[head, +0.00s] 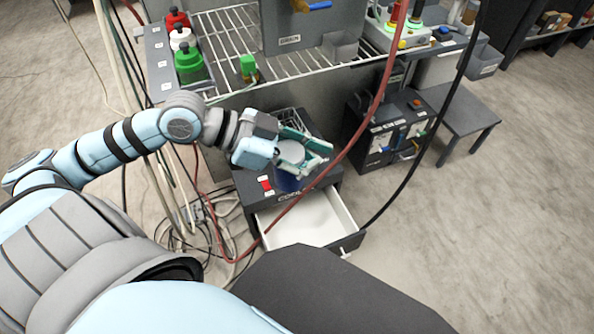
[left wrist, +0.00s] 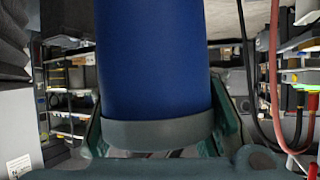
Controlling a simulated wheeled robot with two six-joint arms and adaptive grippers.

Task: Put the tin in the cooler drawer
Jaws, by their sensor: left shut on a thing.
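My left gripper (head: 309,152) is shut on the tin (head: 288,182), a blue cylinder with a pale grey top. The tin is upright above the dark cooler, near its front edge. In the left wrist view the blue tin (left wrist: 155,60) fills the middle, between the green fingers of the gripper (left wrist: 160,135). The cooler drawer (head: 300,218) is pulled open, white inside, and its visible floor looks empty. The tin is above and behind the drawer opening in the head view. My right gripper does not show.
A wire rack (head: 235,30) holds bottles (head: 188,62) and a green-capped container (head: 249,68). A dark box with switches (head: 392,130) stands right of the cooler.

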